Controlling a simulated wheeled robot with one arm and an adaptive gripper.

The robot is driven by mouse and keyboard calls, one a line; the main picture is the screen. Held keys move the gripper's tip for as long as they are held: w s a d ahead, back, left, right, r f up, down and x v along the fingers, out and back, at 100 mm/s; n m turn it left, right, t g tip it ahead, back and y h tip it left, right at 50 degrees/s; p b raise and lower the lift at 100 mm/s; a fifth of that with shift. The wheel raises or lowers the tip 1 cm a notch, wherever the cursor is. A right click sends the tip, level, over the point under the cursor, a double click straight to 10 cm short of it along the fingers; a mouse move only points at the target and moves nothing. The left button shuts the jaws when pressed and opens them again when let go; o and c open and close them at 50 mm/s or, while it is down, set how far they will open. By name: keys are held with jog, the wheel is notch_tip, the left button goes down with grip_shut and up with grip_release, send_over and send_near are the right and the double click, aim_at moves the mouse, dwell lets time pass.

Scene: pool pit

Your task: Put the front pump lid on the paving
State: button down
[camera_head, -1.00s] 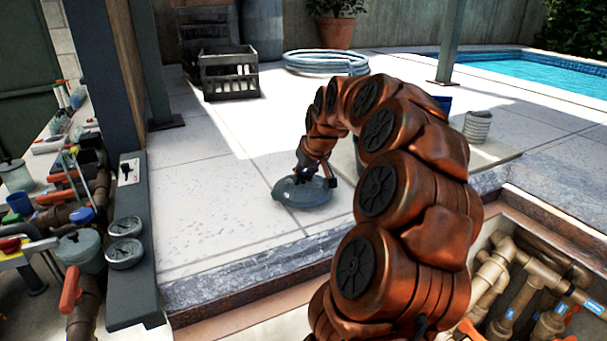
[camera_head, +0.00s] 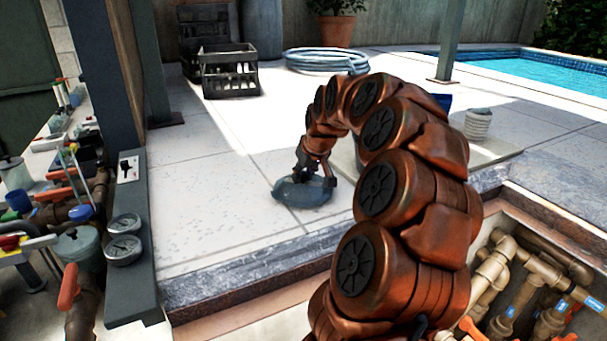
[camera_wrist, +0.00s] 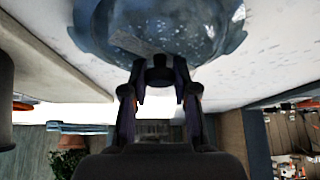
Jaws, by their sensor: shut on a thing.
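The pump lid (camera_head: 300,192) is a translucent blue-grey dome at the paving (camera_head: 215,215), left of my arm in the head view. My gripper (camera_head: 318,172) is above it and shut on it. In the wrist view the lid (camera_wrist: 160,28) fills the top of the picture, and the fingers of my gripper (camera_wrist: 159,85) reach to its near side. The pale paving shows close beside the lid there. I cannot tell whether the lid touches the paving. Part of the lid's upper side is hidden by the fingers.
A dark crate (camera_head: 229,72) and a coiled hose (camera_head: 328,60) stand at the back. A ribbed pale pot (camera_head: 478,124) is right of my arm. The stone edge (camera_head: 240,265) borders the pit, with pipes (camera_head: 500,275) at lower right. The paving left of the lid is clear.

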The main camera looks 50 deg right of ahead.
jog(key=shift+f, duration=0.2)
jog(key=c, duration=0.8)
grip_release()
jog(key=shift+r, duration=0.1)
jog(key=v, duration=1.1)
jog(key=shift+s+r, duration=0.2)
jog(key=shift+r, duration=0.15)
jog(key=shift+a, duration=0.1)
jog(key=s+a+f+n+g+y, duration=0.1)
jog(key=s+a+f+n, duration=0.15)
jog(key=a, duration=0.95)
jog(key=s+a+f+n+g+y, duration=0.1)
jog(key=a+f+g, duration=0.15)
jog(key=a, duration=0.85)
jog(key=s+a+f+g, duration=0.2)
jog(key=s+a+f, duration=0.4)
jog(key=s, duration=0.4)
jog(key=s+a+f+g, duration=0.2)
jog(key=s+a+f, duration=0.4)
jog(key=s, duration=0.5)
jog(key=shift+a+p, duration=0.3)
jog(key=shift+p, duration=0.15)
